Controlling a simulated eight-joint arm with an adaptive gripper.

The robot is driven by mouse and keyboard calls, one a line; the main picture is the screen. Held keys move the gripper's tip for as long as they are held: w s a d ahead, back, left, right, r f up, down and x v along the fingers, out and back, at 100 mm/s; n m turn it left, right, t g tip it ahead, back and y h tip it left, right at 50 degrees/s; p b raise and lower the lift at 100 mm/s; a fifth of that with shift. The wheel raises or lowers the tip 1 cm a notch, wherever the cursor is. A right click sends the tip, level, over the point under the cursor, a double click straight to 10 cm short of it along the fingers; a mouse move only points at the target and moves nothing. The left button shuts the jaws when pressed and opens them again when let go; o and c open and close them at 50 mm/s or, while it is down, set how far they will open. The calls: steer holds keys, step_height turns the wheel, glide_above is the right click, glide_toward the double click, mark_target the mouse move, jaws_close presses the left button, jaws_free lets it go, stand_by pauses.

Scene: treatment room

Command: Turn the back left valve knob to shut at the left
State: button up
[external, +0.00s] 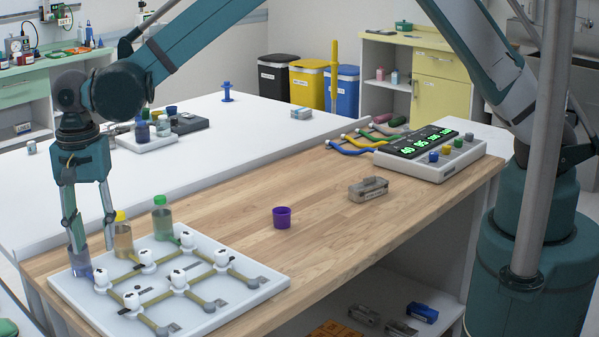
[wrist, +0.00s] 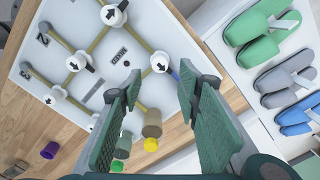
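The white valve board (external: 245,294) lies on the wooden table and carries several white valve knobs with black arrow marks. Another knob (external: 147,260) stands farther along the board.
A yellow-capped bottle (external: 123,238) and a green bottle (external: 162,220) stand close along the board's back edge. A purple cup (external: 282,217), a grey metal block (external: 368,189) and a console with green digits (external: 430,150) are farther right. The wooden table between is clear.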

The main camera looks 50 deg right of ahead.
mark_target(100, 271)
steer(key=shift+f, duration=0.1)
stand_by(0.3)
steer(key=shift+f, duration=3.8)
steer(key=c, duration=0.9)
